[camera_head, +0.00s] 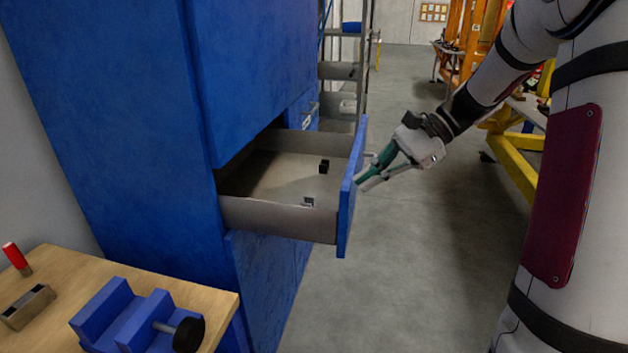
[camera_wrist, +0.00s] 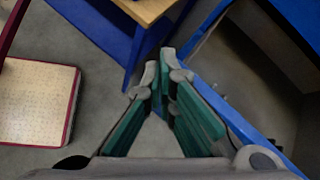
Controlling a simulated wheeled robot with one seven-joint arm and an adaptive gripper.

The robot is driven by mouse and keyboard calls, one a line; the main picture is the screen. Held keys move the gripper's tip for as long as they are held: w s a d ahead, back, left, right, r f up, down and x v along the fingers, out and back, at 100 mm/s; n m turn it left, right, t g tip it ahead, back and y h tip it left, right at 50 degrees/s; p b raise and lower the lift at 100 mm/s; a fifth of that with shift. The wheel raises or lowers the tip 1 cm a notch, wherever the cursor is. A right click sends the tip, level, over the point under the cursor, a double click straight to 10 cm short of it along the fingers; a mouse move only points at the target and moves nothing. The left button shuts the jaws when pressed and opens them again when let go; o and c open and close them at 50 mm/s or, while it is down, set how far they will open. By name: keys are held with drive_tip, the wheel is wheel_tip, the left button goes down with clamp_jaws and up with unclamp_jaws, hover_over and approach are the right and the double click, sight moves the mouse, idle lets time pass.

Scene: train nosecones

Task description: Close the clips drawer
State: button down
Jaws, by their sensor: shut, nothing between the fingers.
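The clips drawer (camera_head: 288,216) stands pulled out of the blue cabinet (camera_head: 110,110), with its grey interior in view. A few small dark clips (camera_head: 323,166) lie inside it. My gripper (camera_head: 362,184) is shut and empty, with its fingertips close to the outer face of the blue drawer front (camera_head: 347,205). I cannot tell whether they touch it. In the wrist view my gripper (camera_wrist: 165,55) shows its green fingers drawn together at the tips, and the drawer front (camera_wrist: 235,115) runs along their right side.
A wooden bench (camera_head: 225,303) with a blue vise (camera_head: 125,315) stands at the lower left. A grey shelf rack (camera_head: 345,75) is behind the cabinet. Yellow and orange frames (camera_head: 515,160) stand at the right. The floor (camera_head: 410,260) before the drawer is clear.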

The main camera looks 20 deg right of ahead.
drive_tip(key=w+d+f+m+t+y+b, duration=0.25)
drive_tip(key=d+f+m+t, duration=0.2)
drive_tip(key=d+f, duration=0.4)
drive_tip(key=w+d+f+m+t+y+b, duration=0.25)
drive_tip(key=w+d+f+m, duration=0.2)
drive_tip(key=d, duration=0.75)
drive_tip(key=x, duration=1.3)
drive_tip(key=shift+w+a+t, duration=0.2)
drive_tip(key=shift+a+t, duration=0.05)
drive_tip(key=shift+t, duration=0.15)
drive_tip(key=b, duration=0.2)
hover_over(263, 196)
drive_tip(key=v, duration=0.2)
drive_tip(key=shift+a, duration=0.15)
drive_tip(key=shift+x, duration=0.8)
